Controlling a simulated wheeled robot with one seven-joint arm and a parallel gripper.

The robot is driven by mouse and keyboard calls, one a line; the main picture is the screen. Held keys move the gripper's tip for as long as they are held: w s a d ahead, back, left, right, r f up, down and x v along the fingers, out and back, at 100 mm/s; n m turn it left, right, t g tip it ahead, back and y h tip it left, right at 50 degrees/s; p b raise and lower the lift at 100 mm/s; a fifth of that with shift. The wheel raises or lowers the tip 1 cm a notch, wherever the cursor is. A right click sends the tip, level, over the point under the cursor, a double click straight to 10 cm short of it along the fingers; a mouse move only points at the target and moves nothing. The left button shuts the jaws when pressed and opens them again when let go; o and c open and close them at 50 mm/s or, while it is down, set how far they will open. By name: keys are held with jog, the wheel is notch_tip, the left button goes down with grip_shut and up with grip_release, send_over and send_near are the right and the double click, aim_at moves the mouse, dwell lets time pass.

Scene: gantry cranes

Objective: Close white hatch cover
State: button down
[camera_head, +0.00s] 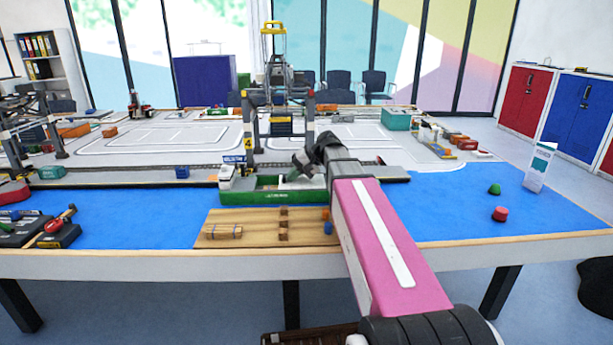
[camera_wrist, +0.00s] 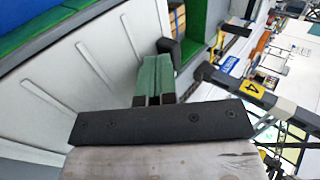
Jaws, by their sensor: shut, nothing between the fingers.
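A white ribbed panel, which looks like the hatch cover (camera_wrist: 97,75), fills the left and middle of the wrist view. My gripper (camera_wrist: 156,62) is shut and empty, with its green fingers together over the panel's right side. A dark block (camera_wrist: 180,50) stands at the panel's edge, close to the fingertips; I cannot tell whether they touch. In the head view the green model ship (camera_head: 275,197) lies at the blue area's far edge. My gripper (camera_head: 301,166) is low over its deck there, and my arm hides the ship's right part.
A gantry crane (camera_head: 248,130) straddles the track behind the ship; its leg with the yellow 4 label is close by in the wrist view (camera_wrist: 250,92). A wooden board (camera_head: 260,236) with small blocks lies in front.

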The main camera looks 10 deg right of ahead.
jog(key=a, duration=0.6)
jog(key=w+a, duration=0.1)
jog(key=a, duration=0.2)
jog(key=shift+a, duration=0.3)
jog(key=shift+s, duration=0.1)
